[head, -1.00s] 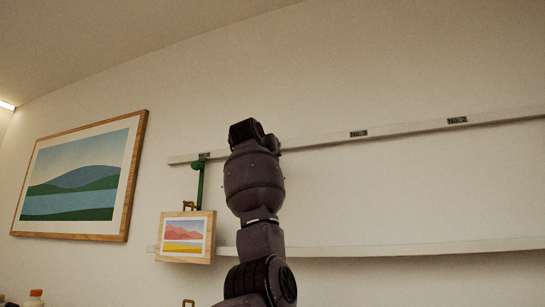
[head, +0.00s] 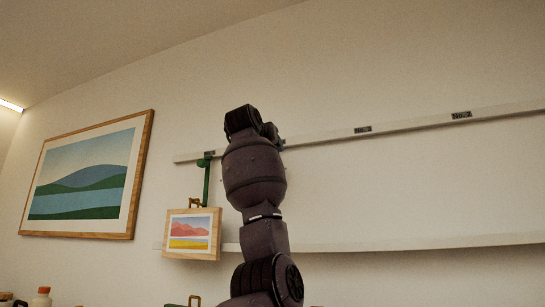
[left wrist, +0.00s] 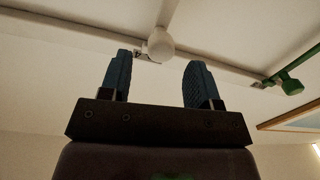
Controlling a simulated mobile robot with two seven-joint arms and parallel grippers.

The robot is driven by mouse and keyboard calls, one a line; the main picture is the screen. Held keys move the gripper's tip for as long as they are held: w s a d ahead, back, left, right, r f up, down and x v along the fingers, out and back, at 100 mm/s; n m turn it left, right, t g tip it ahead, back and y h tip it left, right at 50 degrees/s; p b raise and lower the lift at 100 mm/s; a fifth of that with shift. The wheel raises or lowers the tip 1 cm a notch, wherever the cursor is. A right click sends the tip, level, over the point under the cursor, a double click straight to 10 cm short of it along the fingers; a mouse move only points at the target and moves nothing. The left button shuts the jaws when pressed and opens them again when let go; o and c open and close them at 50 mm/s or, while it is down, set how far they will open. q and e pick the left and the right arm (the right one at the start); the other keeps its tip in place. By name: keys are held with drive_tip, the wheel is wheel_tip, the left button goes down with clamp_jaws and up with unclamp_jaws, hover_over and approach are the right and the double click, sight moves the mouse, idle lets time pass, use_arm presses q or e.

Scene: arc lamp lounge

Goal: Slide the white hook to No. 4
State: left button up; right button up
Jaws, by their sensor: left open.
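The white hook (left wrist: 160,43) shows in the left wrist view as a pale rounded knob on a stem, by the rail. It lies beyond and between the two blue fingertips of my left gripper (left wrist: 158,72). The gripper is open with nothing between its fingers, and I cannot tell how far the knob is from them. My right gripper is not in view.
A green hook (head: 206,180) hangs at the rail's left end, above a small framed picture (head: 191,232). It also shows right in the left wrist view (left wrist: 291,86). A large landscape picture (head: 85,180) hangs farther left. A lower ledge (head: 420,243) runs below the rail.

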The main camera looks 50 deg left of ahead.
use_arm(q)
drive_tip(key=b+v, duration=0.1)
drive_tip(key=v, duration=0.5)
drive_tip(key=shift+s, duration=0.1)
